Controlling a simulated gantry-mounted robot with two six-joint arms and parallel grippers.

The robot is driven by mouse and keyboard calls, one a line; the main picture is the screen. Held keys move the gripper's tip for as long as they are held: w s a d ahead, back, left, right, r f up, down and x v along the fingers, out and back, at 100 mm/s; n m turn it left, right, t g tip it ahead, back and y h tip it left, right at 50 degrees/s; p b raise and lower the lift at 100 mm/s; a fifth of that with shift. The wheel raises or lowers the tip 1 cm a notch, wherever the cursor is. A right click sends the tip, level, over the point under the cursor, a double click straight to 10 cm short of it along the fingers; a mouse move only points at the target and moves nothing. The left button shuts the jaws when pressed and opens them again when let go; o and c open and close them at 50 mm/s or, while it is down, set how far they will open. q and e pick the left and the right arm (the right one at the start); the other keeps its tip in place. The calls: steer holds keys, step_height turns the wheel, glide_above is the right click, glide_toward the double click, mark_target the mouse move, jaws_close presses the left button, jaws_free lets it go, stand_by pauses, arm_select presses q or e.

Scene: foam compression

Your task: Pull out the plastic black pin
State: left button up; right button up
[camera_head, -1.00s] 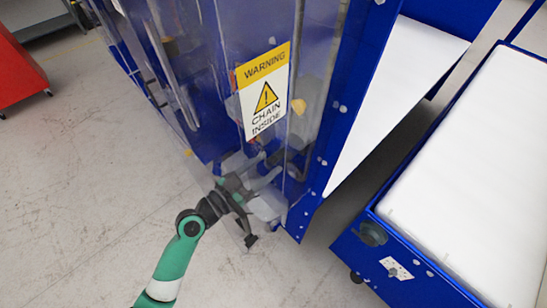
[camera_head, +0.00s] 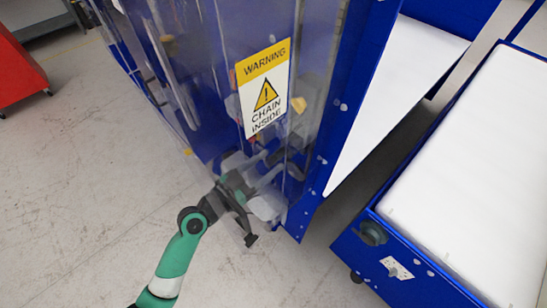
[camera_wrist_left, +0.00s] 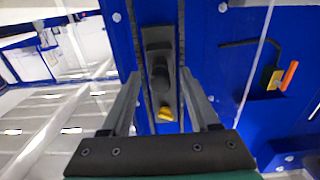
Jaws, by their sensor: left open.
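In the left wrist view a black pin-like part with a rounded knob (camera_wrist_left: 160,76) sits on a dark upright bracket on the blue machine. My left gripper (camera_wrist_left: 160,92) is open, with one finger on each side of this part. I cannot tell whether the fingers touch it. In the head view my left gripper (camera_head: 244,205) is at the lower corner of the machine, by its clear cover. The pin cannot be made out there. My right gripper is not in view.
The blue machine (camera_head: 325,190) has a clear cover with a yellow and white warning sign (camera_head: 264,88). A blue-framed white table (camera_head: 475,160) stands at the right. A red cabinet (camera_head: 18,75) is at the far left. The grey floor at left is open.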

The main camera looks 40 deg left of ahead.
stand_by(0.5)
arm_select(q)
steer(key=shift+c, duration=0.3)
jaws_close()
steer(key=shift+s, duration=0.1)
stand_by(1.2)
steer(key=shift+s+a+b, duration=0.2)
steer(key=shift+s+b, duration=0.85)
steer(key=shift+s, duration=1.9)
